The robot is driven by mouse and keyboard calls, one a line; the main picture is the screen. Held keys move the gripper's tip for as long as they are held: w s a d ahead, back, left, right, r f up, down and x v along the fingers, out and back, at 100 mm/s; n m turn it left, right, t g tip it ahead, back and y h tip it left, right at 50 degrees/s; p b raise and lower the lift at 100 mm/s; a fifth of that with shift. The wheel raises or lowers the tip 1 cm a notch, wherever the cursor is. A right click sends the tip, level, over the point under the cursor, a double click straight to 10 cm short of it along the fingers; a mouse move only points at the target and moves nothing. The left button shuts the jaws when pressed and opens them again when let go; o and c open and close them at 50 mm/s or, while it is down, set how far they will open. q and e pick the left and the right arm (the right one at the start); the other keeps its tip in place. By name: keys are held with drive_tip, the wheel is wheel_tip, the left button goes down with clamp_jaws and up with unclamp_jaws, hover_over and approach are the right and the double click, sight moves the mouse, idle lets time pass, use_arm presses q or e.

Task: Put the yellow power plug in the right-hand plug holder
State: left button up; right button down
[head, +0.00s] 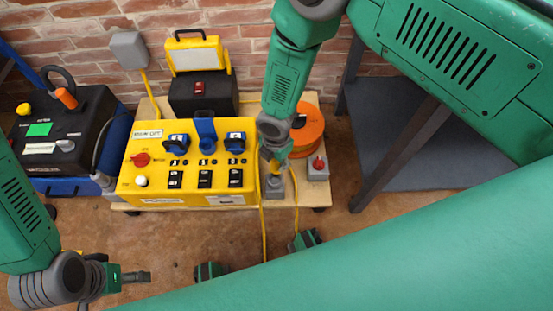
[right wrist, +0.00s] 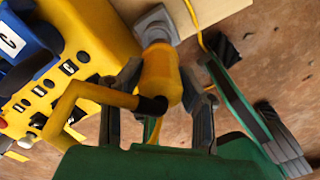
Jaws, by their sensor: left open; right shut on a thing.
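The yellow power plug (head: 276,166) is between the fingers of my right gripper (head: 272,158), which is shut on it. In the right wrist view the plug (right wrist: 158,75) sits between the two dark fingers, its yellow cable bending off to the left. Its far end meets a grey plug holder (right wrist: 155,25). In the head view this holder (head: 274,187) stands at the right end of the yellow power box (head: 150,160). I cannot tell how deep the plug sits. My left gripper (head: 135,277) is open and empty at the lower left, low over the floor.
A grey block with a red knob (head: 318,166) and an orange reel (head: 308,128) stand to the right on the wooden board. A black case (head: 75,130) is at the left. Yellow cables hang onto the brown floor. A dark table stands at the right.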

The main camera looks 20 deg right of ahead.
sight(273, 172)
drive_tip(key=shift+a+f+b, duration=0.3)
drive_tip(key=shift+f+b, duration=0.15)
drive_tip(key=shift+f, duration=0.15)
drive_tip(key=shift+a+f+b, duration=0.3)
drive_tip(key=shift+f+b, duration=0.1)
drive_tip(key=shift+f, duration=0.2)
drive_tip(key=shift+f+b, duration=0.3)
drive_tip(key=shift+d+f, duration=0.2)
drive_tip(key=shift+f, duration=0.35)
drive_tip(key=shift+d+f, duration=0.2)
drive_tip(key=shift+f, duration=0.3)
drive_tip(key=shift+a+f, duration=0.1)
drive_tip(key=shift+f, duration=0.15)
use_arm(q)
drive_tip(key=f, duration=0.1)
drive_tip(key=a+f, duration=0.1)
drive_tip(key=f, duration=0.1)
drive_tip(key=shift+a, duration=0.1)
use_arm(e)
drive_tip(key=shift+a, duration=0.25)
use_arm(q)
drive_tip(key=shift+d+r, duration=0.15)
drive_tip(key=shift+d, duration=0.1)
use_arm(e)
drive_tip(key=shift+d, duration=0.2)
use_arm(q)
drive_tip(key=shift+a, duration=0.15)
use_arm(e)
drive_tip(key=shift+a+f, duration=0.15)
drive_tip(key=shift+a, duration=0.05)
